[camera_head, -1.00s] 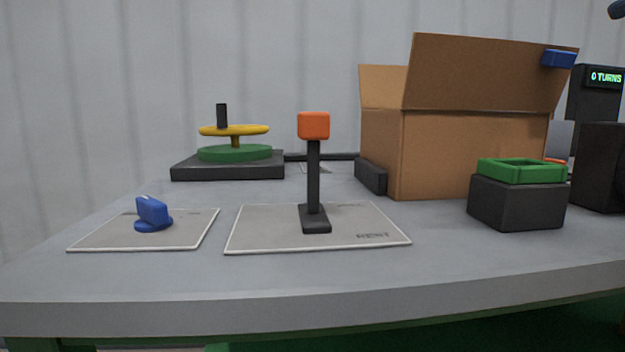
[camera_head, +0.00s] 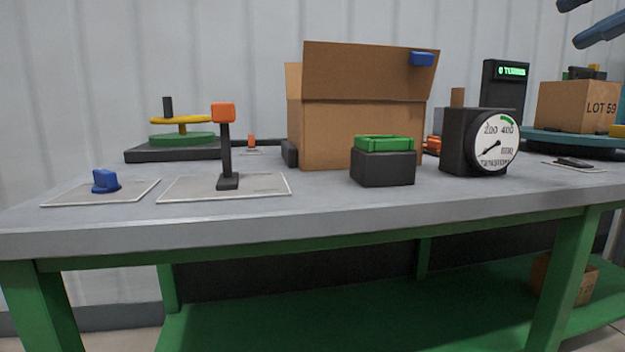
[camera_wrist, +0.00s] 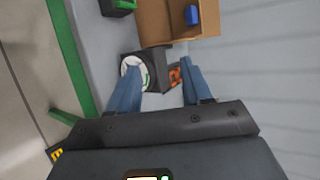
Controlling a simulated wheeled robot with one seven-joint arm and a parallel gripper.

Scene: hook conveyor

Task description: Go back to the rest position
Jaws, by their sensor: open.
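My gripper shows in the wrist view (camera_wrist: 162,68) as two blue fingers spread apart with nothing held between them. Blue finger-like parts, likely my gripper (camera_head: 585,18), also show at the top right corner of the head view, high above the bench and apart from everything. In the wrist view, the black gauge box (camera_wrist: 150,72) with its white dial lies beyond the fingers, partly hidden by the left one. The same gauge stands on the bench in the head view (camera_head: 458,140).
An open cardboard box (camera_head: 350,135) with a blue block on its flap stands mid-bench, near a black block with a green frame (camera_head: 384,143). An orange-topped lever (camera_head: 225,150), blue knob (camera_head: 105,181) and yellow handwheel (camera_head: 182,120) are left. A LOT 59 carton (camera_head: 580,105) is right.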

